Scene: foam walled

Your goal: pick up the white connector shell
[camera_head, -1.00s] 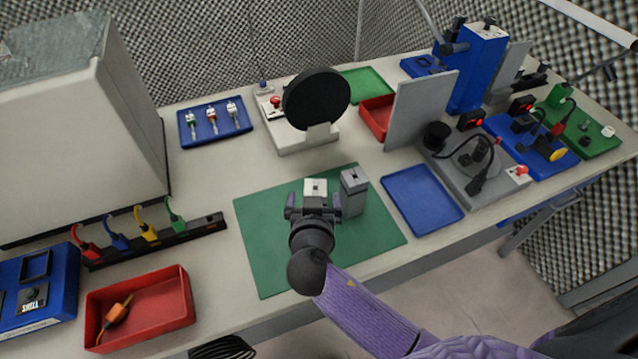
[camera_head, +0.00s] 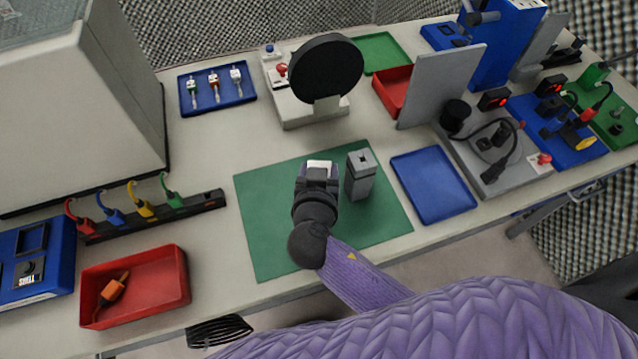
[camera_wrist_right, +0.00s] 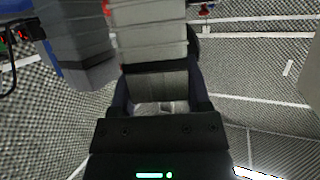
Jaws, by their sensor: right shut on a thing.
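The white connector shell (camera_head: 321,165) shows as a small pale top at the far end of my right gripper (camera_head: 318,174), over the green mat (camera_head: 270,235). My right gripper is shut on it; the fingers and wrist hide most of it. In the right wrist view a pale block (camera_wrist_right: 155,45) stands between the dark fingers of my right gripper (camera_wrist_right: 160,90). I cannot tell whether the shell is clear of the mat. A grey block with a slotted top (camera_head: 360,176) stands upright just right of the gripper. My left gripper is not in view.
A blue tray (camera_head: 433,185) lies empty right of the mat. A grey upright panel (camera_head: 440,85) and a round black disc on a stand (camera_head: 326,68) rise behind. A red bin (camera_head: 135,285) holds an orange connector at front left. The mat's left part is clear.

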